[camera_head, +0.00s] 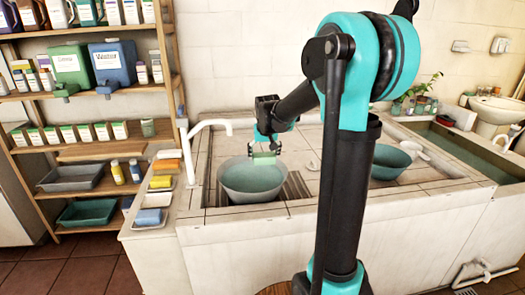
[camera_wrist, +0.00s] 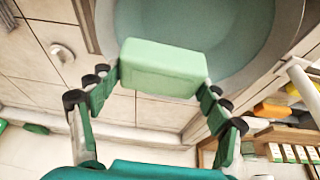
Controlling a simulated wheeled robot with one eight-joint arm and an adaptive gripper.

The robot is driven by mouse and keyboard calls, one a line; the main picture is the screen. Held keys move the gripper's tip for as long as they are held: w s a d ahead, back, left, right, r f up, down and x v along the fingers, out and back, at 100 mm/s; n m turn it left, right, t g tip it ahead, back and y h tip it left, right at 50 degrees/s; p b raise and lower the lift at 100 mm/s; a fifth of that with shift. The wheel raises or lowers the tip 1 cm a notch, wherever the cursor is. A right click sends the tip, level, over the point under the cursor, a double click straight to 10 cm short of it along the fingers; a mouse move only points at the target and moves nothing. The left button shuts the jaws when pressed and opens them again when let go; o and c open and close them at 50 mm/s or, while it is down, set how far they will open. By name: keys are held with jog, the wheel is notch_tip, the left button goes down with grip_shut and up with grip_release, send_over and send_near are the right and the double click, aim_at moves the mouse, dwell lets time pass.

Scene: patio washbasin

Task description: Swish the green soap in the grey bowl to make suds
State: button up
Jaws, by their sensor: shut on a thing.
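The green soap (camera_wrist: 162,68) is a pale green block held between the two fingers of my gripper (camera_wrist: 160,80), which is shut on it. In the head view the soap (camera_head: 264,159) shows small below my gripper (camera_head: 264,150), over the far part of the grey bowl (camera_head: 229,190). The bowl holds pale greenish water and stands on the counter by the white tap. In the wrist view the bowl (camera_wrist: 104,25) lies beyond the soap. The soap appears above the water; I cannot tell whether it touches the rim. No suds show.
A white tap (camera_head: 207,125) stands left of the bowl. A teal bowl (camera_head: 388,165) sits to the right, partly behind my arm. Soap bars on trays (camera_head: 150,217) line the counter's left edge, beside a shelf (camera_head: 80,148) of bottles and boxes.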

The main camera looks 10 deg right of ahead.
jog(key=shift+f, duration=6)
jog(key=shift+w, duration=1.45)
jog(key=shift+s, duration=2.85)
jog(key=shift+s+a, duration=0.1)
jog(key=shift+c, duration=2)
jog(key=shift+w, duration=2.95)
